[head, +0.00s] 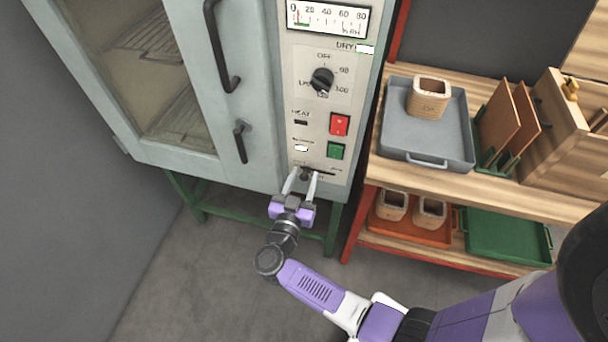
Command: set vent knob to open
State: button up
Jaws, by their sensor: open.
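The grey-green drying oven carries a pale control panel (312,128). At the panel's bottom is a small dark vent knob (305,174) on a dark horizontal slot, with tiny labels too small to read. My gripper (302,176) is open in front of this knob, with one pale finger to its left and one to its right. The fingers partly hide the knob and the slot's left part. I cannot tell whether the fingers touch it.
A black dial (321,80), a red switch (340,124) and a green switch (335,151) sit above. Door handles (240,142) stick out at left. A wooden shelf (470,188) with a grey tray (425,150) stands close on the right. The floor (190,285) below is clear.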

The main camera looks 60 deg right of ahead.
jog(key=shift+w+d, duration=0.15)
jog(key=shift+d, duration=0.25)
grip_shut()
dwell(1.2)
